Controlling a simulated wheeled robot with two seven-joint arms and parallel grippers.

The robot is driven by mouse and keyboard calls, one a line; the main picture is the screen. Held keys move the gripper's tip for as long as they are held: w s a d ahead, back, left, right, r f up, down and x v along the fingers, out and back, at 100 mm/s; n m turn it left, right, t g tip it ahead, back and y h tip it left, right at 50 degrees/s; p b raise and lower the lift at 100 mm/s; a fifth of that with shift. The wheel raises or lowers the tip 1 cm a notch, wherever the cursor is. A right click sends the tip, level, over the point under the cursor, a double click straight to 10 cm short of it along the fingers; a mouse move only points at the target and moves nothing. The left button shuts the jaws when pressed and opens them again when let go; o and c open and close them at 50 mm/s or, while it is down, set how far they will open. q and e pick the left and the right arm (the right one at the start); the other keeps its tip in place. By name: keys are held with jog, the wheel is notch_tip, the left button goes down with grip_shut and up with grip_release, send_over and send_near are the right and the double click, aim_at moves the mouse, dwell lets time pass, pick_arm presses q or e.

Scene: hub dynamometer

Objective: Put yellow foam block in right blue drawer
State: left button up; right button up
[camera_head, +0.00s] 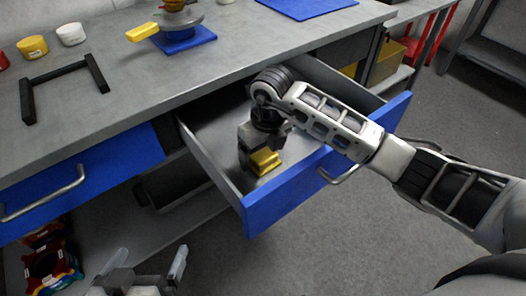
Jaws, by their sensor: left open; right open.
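The yellow foam block (264,162) is inside the pulled-out right blue drawer (290,194), low over or on its grey floor. My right gripper (258,160) reaches down into this drawer from the right and is open at the block. Its fingers partly hide the block, and I cannot tell whether they touch it. My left gripper (149,262) is open and empty at the bottom of the view, in front of the shelf and apart from the drawer.
The left blue drawer (85,180) is shut. The grey worktop (130,90) carries a black frame (64,90), yellow and white tubs, a device with a yellow handle (142,32) and a blue mat (305,4). Coloured parts (50,268) lie on the lower shelf. Floor in front is clear.

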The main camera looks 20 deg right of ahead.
aim_at(267, 157)
notch_tip(267, 157, up, 11)
jog(key=s+p, duration=0.1)
jog(key=shift+s+d, duration=0.15)
jog(key=shift+d, duration=0.1)
dwell(0.3)
